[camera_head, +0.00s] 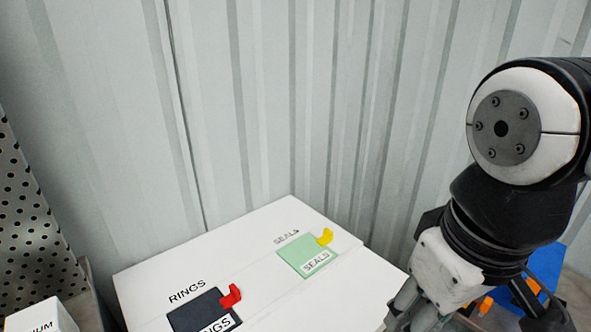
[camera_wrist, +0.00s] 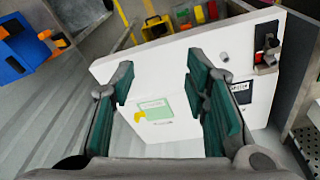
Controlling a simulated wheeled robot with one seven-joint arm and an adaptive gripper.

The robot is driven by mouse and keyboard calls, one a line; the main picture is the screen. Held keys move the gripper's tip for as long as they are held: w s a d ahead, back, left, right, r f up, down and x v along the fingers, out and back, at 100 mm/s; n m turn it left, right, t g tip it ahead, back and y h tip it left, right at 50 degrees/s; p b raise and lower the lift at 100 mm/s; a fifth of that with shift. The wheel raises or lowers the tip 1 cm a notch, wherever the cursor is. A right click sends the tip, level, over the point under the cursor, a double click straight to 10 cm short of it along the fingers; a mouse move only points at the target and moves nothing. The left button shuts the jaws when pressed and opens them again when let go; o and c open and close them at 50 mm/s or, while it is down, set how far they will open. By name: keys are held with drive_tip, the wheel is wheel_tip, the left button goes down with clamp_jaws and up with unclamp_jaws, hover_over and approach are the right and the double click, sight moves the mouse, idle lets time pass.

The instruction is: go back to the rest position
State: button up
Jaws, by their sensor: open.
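My gripper (camera_wrist: 160,95) is open in the wrist view, with its green-padded fingers apart and nothing between them. Below it is a white box top with a green SEALS panel (camera_wrist: 160,108) and a dark RINGS panel (camera_wrist: 243,92). In the head view my arm comes down at the right, beside the right end of the white box (camera_head: 255,240); the fingers are mostly cut off by the lower edge. The green panel (camera_head: 308,256) has a yellow handle (camera_head: 325,237), and the dark panel (camera_head: 203,313) has a red handle (camera_head: 230,296).
A corrugated wall (camera_head: 270,100) stands close behind the box. A perforated metal panel (camera_head: 35,220) and a small white carton (camera_head: 40,317) are at the left. A blue bin (camera_head: 547,264) is partly hidden behind my arm; it also shows in the wrist view (camera_wrist: 22,50).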

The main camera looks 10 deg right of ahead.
drive_tip(key=shift+s+d+f+m+t, duration=0.2)
drive_tip(key=shift+s+m, duration=0.25)
drive_tip(key=shift+m, duration=0.15)
drive_tip(key=shift+s+d+f+m+t, duration=0.15)
drive_tip(key=shift+s+m, duration=0.25)
drive_tip(key=shift+m, duration=0.2)
drive_tip(key=shift+r, duration=0.1)
